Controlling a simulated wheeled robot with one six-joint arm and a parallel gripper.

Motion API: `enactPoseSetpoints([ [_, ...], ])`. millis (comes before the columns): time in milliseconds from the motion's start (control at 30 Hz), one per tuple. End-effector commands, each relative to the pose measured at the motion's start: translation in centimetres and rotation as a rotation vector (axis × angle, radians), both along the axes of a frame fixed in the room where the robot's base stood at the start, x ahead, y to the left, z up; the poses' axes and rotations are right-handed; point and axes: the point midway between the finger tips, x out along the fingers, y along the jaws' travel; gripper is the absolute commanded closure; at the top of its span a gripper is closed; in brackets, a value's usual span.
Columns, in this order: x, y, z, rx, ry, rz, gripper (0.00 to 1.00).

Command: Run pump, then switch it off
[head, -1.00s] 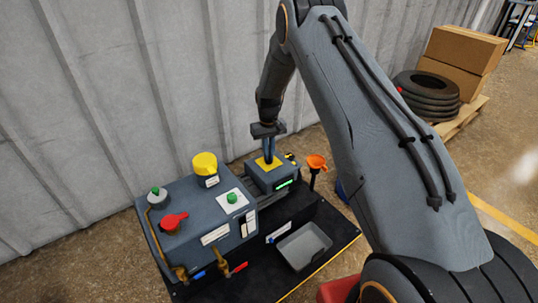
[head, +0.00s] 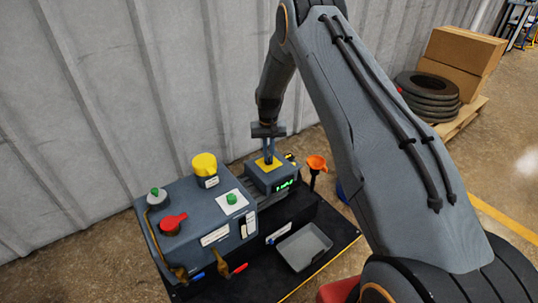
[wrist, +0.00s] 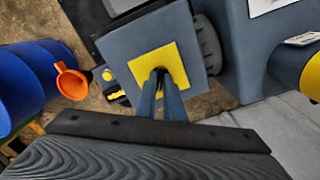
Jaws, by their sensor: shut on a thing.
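A grey pump box (head: 268,178) with a yellow plate (head: 274,162) on top and a lit green display (head: 284,185) stands at the back of the black bench. My gripper (head: 268,158) points down onto this plate. In the wrist view the fingertips (wrist: 160,78) meet at the middle of the yellow plate (wrist: 147,60), closed around a small dark switch that they mostly hide. I cannot tell the switch's position. The display shows green characters too small to read.
An orange funnel (head: 317,163) stands right of the pump box. A grey tray (head: 303,246) lies in front.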

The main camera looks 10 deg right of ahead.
Motion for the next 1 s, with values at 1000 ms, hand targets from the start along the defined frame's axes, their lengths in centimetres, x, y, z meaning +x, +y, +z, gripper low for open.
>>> enactPoseSetpoints([
  [1000, 0.2, 0.0, 7.4, 0.000, -0.003, -0.001, 0.73],
])
